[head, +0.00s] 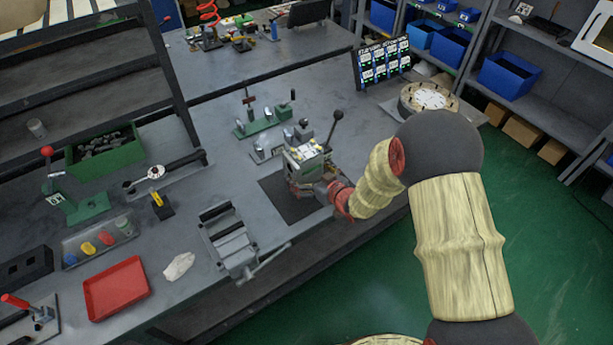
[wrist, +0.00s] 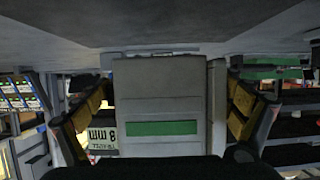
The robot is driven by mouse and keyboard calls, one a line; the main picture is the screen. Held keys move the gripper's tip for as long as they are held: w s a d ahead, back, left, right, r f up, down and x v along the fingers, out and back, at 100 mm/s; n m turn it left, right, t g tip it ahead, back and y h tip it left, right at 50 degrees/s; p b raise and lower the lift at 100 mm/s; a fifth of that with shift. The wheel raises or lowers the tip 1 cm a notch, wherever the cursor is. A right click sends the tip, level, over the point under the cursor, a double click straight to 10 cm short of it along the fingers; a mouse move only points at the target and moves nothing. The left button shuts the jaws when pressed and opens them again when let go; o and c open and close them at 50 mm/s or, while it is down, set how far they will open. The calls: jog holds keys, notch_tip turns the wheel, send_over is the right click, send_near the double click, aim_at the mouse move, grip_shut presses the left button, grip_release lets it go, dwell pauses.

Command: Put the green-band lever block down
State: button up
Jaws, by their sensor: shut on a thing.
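The green-band lever block (wrist: 160,85) fills the middle of the wrist view as a grey body with a green stripe. My gripper (wrist: 168,112) is shut on it, with a yellowish finger pad against each side. In the head view my gripper (head: 318,187) reaches in from the right, at the block (head: 306,157). A black-knobbed lever rises beside the block there. The block is over or on a dark mat (head: 280,196) near the bench's front edge. I cannot tell whether its base touches the mat. My gripper hides part of it.
A green-based fixture (head: 262,122) stands just behind the block. A grey vise (head: 230,240) is to the left, near the front edge. A round dial-like disc (head: 428,98) and a display board (head: 382,63) are to the right. The mat's left part is bare.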

jog(key=shift+w+f, duration=0.55)
jog(key=shift+w, duration=0.1)
jog(key=shift+f+b, duration=0.8)
jog(key=shift+f, duration=0.45)
jog(key=shift+f, duration=0.1)
jog(key=o, duration=1.7)
jog(key=shift+s+f, duration=0.15)
jog(key=shift+f, duration=0.1)
jog(key=shift+o, duration=0.2)
jog(key=shift+r, duration=0.2)
jog(key=p+v, duration=0.2)
jog(key=v, duration=0.9)
jog(key=shift+d+p, duration=0.15)
jog(key=shift+p, duration=0.2)
jog(key=shift+s+d, duration=0.2)
jog(key=shift+s, duration=0.2)
